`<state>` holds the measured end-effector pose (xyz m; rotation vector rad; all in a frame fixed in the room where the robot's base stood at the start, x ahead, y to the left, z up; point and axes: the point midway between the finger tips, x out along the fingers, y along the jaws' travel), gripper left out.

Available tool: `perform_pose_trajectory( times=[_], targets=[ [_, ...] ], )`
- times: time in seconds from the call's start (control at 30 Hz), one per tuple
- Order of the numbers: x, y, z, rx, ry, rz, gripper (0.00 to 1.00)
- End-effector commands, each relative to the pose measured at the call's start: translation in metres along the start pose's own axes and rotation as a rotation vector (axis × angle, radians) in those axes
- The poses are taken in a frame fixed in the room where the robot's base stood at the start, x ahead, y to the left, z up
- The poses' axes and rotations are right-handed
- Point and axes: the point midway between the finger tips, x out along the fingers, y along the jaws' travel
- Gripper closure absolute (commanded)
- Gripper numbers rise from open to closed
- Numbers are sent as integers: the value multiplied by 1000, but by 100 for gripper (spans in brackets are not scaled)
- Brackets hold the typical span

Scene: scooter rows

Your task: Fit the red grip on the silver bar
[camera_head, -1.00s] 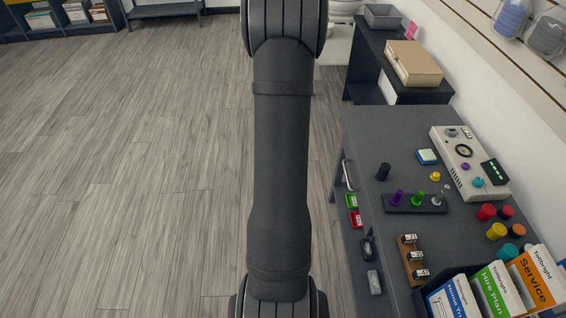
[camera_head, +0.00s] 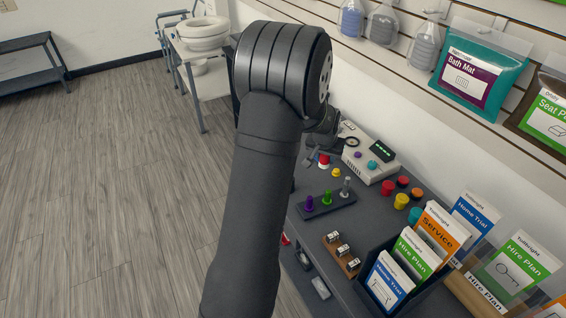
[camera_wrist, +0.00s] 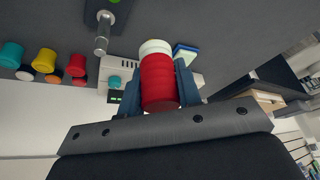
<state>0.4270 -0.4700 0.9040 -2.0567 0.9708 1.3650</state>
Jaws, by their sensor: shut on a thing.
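The red grip (camera_wrist: 160,84), with a white end, is held between the fingers of my gripper (camera_wrist: 160,78) in the wrist view. In the head view the red grip (camera_head: 324,161) shows small below my gripper (camera_head: 318,152), above the bench and behind the bars. The silver bar (camera_head: 346,187) stands upright on a dark base (camera_head: 325,208), right of a green bar (camera_head: 327,197) and a purple bar (camera_head: 309,203). In the wrist view the silver bar (camera_wrist: 102,36) is up and left of the grip, apart from it. Its top is bare.
A grey control box (camera_head: 368,158) stands behind. Several coloured knobs (camera_head: 401,201) sit right of the bars, and a small yellow knob (camera_head: 336,173) lies near the grip. A wooden block (camera_head: 341,253) and a folder rack (camera_head: 375,264) are in front.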

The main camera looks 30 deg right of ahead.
Motion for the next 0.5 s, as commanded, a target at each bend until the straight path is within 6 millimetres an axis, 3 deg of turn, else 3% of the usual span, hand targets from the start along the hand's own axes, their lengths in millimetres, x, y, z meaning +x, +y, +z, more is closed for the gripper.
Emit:
perform_pose_trajectory(
  times=[0.03, 0.2, 0.33, 0.5],
  targets=[
    [-3, 22, -7, 34, 3, 15, 92],
    [-11, 67, -18, 102, 3, 46, 92],
    [-14, 83, -20, 126, 2, 57, 92],
    [-8, 86, -18, 131, 1, 59, 92]
  ],
)
